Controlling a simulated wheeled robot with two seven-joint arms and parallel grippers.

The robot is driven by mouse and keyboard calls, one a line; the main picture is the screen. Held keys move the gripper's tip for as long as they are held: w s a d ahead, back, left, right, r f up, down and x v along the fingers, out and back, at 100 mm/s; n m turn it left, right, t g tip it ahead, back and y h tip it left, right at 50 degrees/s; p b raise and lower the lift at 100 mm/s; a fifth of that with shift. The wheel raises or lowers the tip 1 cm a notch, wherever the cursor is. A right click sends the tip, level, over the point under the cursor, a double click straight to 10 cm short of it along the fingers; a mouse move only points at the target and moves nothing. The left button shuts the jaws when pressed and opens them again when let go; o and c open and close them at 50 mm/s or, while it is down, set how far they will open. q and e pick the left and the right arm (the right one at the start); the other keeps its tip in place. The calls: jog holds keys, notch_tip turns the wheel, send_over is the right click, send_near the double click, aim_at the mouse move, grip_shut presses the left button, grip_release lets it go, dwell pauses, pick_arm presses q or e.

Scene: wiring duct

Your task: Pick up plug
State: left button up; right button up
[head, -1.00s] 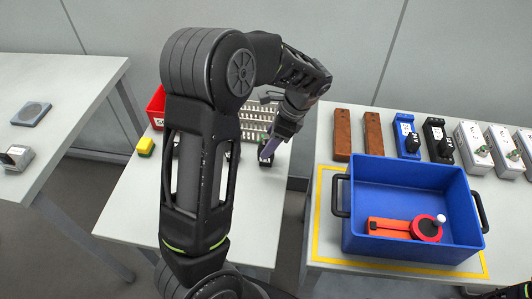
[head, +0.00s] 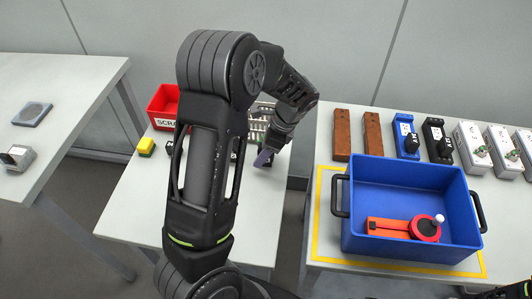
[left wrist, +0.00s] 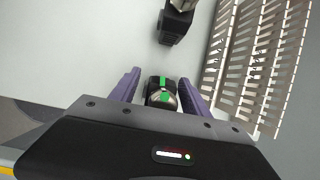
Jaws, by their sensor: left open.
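My left gripper (head: 264,158) reaches down to the middle table in the head view, its fingers partly hidden by its own arm. In the left wrist view, its two purple fingers (left wrist: 160,78) are open. A black plug-like piece with green marks and a silvery part (left wrist: 162,92) sits between them, with a small gap visible on each side near the tips. A second dark piece with a metallic end (left wrist: 176,22) lies further off in that view.
A slotted grey duct (left wrist: 255,60) lies beside the gripper. A blue crate (head: 400,175) holding an orange-red tool stands right. Sockets and brown blocks line up behind it.

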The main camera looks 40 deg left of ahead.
pick_arm(q)
grip_shut()
dwell(0.5)
